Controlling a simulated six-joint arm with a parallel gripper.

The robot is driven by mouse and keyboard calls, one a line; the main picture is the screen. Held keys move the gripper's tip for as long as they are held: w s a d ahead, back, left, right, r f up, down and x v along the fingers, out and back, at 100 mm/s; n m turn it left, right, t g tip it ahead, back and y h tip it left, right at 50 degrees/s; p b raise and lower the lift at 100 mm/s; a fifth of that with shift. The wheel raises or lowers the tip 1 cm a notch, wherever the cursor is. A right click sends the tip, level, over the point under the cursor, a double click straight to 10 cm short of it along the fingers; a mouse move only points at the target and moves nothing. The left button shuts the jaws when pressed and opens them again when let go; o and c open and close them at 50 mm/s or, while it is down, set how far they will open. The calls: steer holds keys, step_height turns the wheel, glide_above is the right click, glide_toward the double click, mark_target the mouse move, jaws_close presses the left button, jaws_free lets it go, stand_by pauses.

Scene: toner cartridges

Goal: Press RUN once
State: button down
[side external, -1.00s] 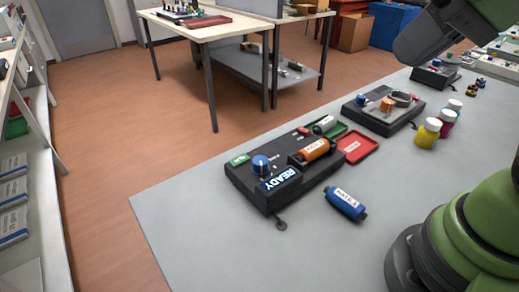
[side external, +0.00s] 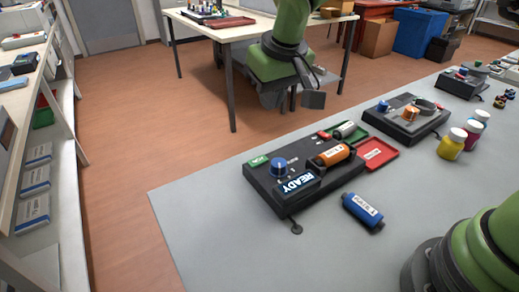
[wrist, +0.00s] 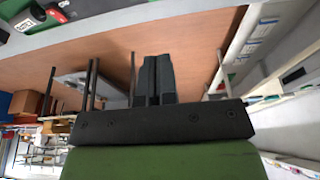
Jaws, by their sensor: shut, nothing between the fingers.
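The dark control box (side external: 262,187) stands on the grey bench with its display (side external: 297,185) reading READY. A green button (side external: 258,161) with white lettering, too small to read surely, is at its left far corner beside a blue knob (side external: 278,166). An orange cartridge (side external: 326,158) lies in the box. My gripper (side external: 313,99) is beyond and above the box in the side view, apart from it. In the wrist view my gripper's fingers (wrist: 152,78) are together with nothing between them.
A blue cartridge (side external: 362,210) lies loose on the bench in front of the box. A red tray (side external: 378,154) sits at the box's right. A second device (side external: 407,120) and several bottles (side external: 452,143) stand farther right. The bench's front-left area is clear.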

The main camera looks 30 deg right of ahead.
mark_target(257, 159)
steer(key=shift+w+a+f, duration=0.15)
steer(key=shift+f, duration=0.25)
steer(key=shift+f, duration=0.1)
steer(key=x, duration=0.8)
steer(key=s+x, duration=0.1)
steer(key=x, duration=0.3)
steer(key=shift+w+f, duration=0.15)
steer(key=shift+f, duration=0.8)
